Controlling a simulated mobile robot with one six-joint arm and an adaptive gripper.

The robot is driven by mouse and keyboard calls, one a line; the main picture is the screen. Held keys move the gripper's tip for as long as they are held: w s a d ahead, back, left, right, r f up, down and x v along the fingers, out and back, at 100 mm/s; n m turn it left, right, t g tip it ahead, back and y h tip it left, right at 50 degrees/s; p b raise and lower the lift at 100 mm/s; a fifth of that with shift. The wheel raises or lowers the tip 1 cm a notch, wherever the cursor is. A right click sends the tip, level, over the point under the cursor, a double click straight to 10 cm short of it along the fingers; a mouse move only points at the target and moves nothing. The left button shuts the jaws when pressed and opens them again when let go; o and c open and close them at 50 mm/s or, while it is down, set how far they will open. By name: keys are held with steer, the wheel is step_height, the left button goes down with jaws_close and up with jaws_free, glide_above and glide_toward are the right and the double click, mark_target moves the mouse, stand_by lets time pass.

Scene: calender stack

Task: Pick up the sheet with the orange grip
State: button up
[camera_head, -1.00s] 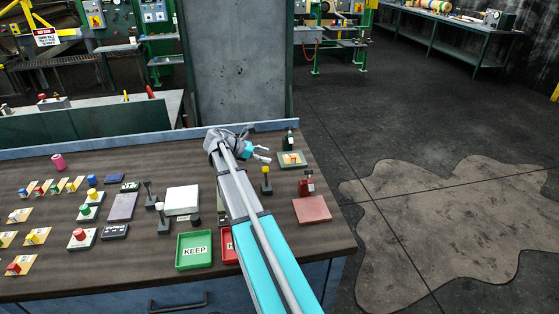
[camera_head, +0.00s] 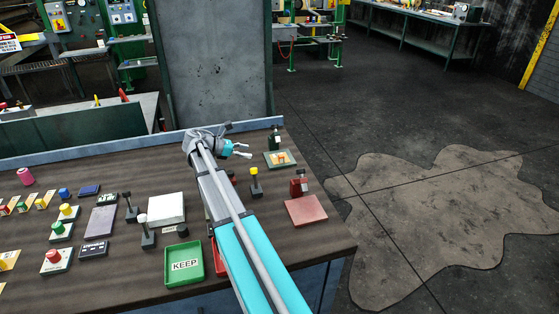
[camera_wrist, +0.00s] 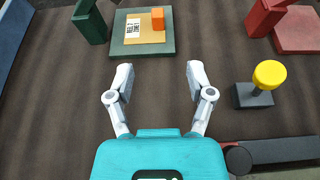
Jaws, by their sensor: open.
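A pale tan sheet (camera_wrist: 130,30) with a small dark-and-white printed label and an orange block-shaped grip (camera_wrist: 158,18) lies on a dark green base (camera_wrist: 143,49). In the head view the orange grip (camera_head: 281,156) shows on its green base just right of my gripper (camera_head: 246,151). In the wrist view my gripper (camera_wrist: 158,77) is open and empty. Its fingers are apart, and the green base lies beyond the fingertips, with the orange grip a little right of the middle.
A dark green post (camera_wrist: 90,22) stands left of the base and a red block (camera_wrist: 266,14) to its right. A yellow-topped stand (camera_wrist: 269,76) is right of my fingers. A green KEEP tray (camera_head: 184,265) is near the front edge.

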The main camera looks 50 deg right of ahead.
steer(key=b, duration=0.3)
glide_toward(279, 157)
steer(key=x, duration=0.4)
steer(key=shift+d+f, duration=0.25)
steer(key=shift+d+f, duration=0.1)
steer(key=b+x, duration=0.2)
steer(key=x, duration=0.1)
steer(key=shift+d+f, duration=0.2)
steer(key=shift+f, duration=0.05)
steer(key=shift+x, duration=0.75)
jaws_close()
